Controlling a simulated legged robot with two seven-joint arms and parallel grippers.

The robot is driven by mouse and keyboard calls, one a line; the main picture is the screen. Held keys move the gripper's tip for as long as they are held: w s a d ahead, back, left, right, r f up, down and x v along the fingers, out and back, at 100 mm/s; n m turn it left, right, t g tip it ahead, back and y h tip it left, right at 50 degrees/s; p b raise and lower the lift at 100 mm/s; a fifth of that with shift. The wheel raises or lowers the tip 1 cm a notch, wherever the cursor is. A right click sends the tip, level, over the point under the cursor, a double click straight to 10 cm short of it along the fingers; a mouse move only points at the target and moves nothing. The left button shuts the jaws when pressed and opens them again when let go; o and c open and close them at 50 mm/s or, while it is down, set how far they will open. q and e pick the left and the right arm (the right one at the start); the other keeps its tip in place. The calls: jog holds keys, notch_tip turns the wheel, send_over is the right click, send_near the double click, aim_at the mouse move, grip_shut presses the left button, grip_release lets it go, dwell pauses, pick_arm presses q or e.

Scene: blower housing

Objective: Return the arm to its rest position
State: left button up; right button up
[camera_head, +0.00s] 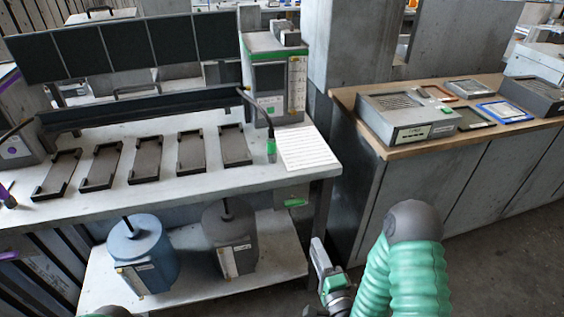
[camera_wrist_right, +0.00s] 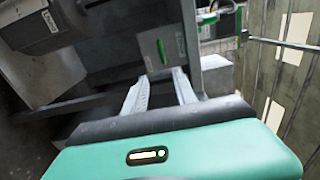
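My right gripper (camera_head: 322,262) is low in front of the right end of the workbench, beside its leg, with my green right arm curving down to the lower right. In the right wrist view, the two grey fingers of the right gripper (camera_wrist_right: 161,82) stand apart with nothing between them. Only a small green piece of my left arm shows at the bottom edge of the head view. The left gripper is out of view.
The workbench (camera_head: 255,178) holds several black trays and a paper sheet (camera_head: 306,148). A blue canister (camera_head: 143,250) and a grey canister (camera_head: 230,240) stand on its lower shelf. A wood-topped cabinet (camera_head: 440,165) is at right. Bare floor (camera_head: 500,270) lies in front of it.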

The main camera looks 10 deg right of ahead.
notch_tip(320, 180, down, 4)
jog(key=a+n+g, duration=0.1)
jog(key=n+g, duration=0.7)
jog(key=n, duration=0.3)
jog(key=s+r+n+g, duration=0.4)
jog(key=s+n+g, duration=0.25)
jog(key=s, duration=0.55)
jog(key=w+r+p+v, duration=0.1)
jog(key=w+p+v, duration=0.1)
jog(key=p+v, duration=1.4)
jog(key=shift+w+a+g+h, duration=0.3)
jog(key=shift+a+g, duration=0.1)
jog(key=shift+g, duration=0.05)
